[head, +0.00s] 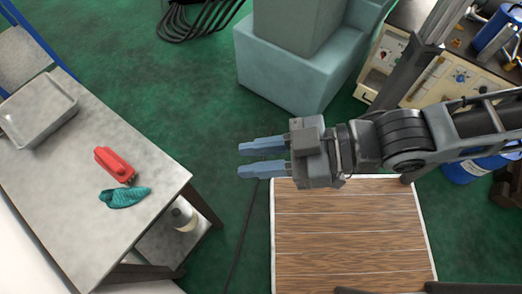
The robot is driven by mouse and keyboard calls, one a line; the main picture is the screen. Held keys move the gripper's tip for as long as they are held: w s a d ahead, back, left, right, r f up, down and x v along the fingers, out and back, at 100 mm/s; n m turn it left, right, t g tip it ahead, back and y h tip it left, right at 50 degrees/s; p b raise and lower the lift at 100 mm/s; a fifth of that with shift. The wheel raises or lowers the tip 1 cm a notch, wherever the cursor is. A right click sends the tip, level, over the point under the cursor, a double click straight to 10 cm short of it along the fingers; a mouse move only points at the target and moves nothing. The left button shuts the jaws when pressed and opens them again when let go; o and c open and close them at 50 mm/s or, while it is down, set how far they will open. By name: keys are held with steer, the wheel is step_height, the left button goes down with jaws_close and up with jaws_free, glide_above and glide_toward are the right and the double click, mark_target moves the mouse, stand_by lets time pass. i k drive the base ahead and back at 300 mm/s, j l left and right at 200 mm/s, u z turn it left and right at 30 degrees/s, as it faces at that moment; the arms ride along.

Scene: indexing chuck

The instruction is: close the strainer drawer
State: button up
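My gripper (250,159) is in the middle of the head view, above the green floor. Its two blue fingers point left and stand apart with nothing between them. My arm reaches in from the right edge. I see no strainer drawer that I can make out in this view. The pale teal machine base (291,72) at the top centre shows no clear drawer front.
A grey table (75,190) at left carries a metal tray (40,112), a red object (114,164) and a teal cloth (125,197). A wooden slatted platform (345,240) lies below my arm. A control cabinet (458,78) stands at right. Green floor is open between table and base.

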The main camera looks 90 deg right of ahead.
mark_target(366, 92)
steer(key=z, duration=2.5)
steer(key=k+l+z, duration=0.7)
steer(key=i+u, duration=0.35)
steer(key=i+l+u, duration=0.1)
steer(key=u, duration=0.25)
